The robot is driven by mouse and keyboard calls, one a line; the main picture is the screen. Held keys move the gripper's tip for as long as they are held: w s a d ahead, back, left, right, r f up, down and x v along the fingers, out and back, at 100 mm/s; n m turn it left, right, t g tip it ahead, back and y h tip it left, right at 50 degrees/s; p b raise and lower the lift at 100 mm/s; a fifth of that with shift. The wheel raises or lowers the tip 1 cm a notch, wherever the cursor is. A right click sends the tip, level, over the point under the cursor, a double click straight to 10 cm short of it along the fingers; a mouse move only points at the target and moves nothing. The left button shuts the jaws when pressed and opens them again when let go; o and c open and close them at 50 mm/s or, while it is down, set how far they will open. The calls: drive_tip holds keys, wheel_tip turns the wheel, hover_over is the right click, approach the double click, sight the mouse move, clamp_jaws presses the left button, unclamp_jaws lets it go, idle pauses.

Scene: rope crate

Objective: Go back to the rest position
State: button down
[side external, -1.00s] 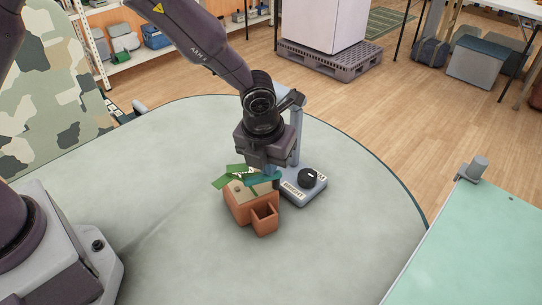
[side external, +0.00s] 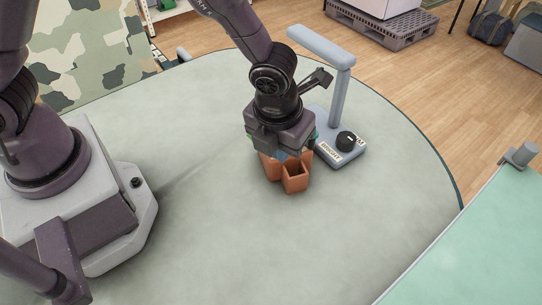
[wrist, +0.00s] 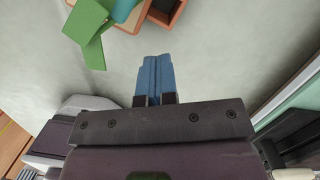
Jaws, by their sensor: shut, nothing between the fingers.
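My gripper (side external: 283,155) is above the table, in front of the orange-brown crate (side external: 269,169) in the side view and hiding much of it. The blue fingers (wrist: 153,78) are pressed together and empty in the wrist view. The crate, with a small open box section (side external: 296,178) on its near side, also shows at the top edge of the wrist view (wrist: 167,14). Green flat pieces (wrist: 92,28) lie at its side there. I cannot tell the exact gap between the fingers and the crate.
A grey-blue lamp-like stand (side external: 340,85) with a black dial on its base (side external: 343,148) stands close beside my gripper and the crate. The grey-green round table (side external: 220,235) is mostly clear. A pale green table (side external: 480,240) is at the right.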

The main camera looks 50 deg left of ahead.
drive_tip(key=s+n+y, duration=0.1)
drive_tip(key=s+n, duration=0.4)
drive_tip(key=n, duration=0.2)
drive_tip(key=s+a+r+n+t, duration=0.2)
drive_tip(key=s+a+r+n, duration=0.2)
drive_tip(key=a+r+n, duration=0.4)
drive_tip(key=s+a+r+n+t+h, duration=0.1)
drive_tip(key=s+a+r+n, duration=0.3)
drive_tip(key=a+r+n, duration=0.5)
wheel_tip(320, 180, up, 6)
drive_tip(key=n+t, duration=0.1)
drive_tip(key=n, duration=0.7)
drive_tip(key=shift+h, duration=0.3)
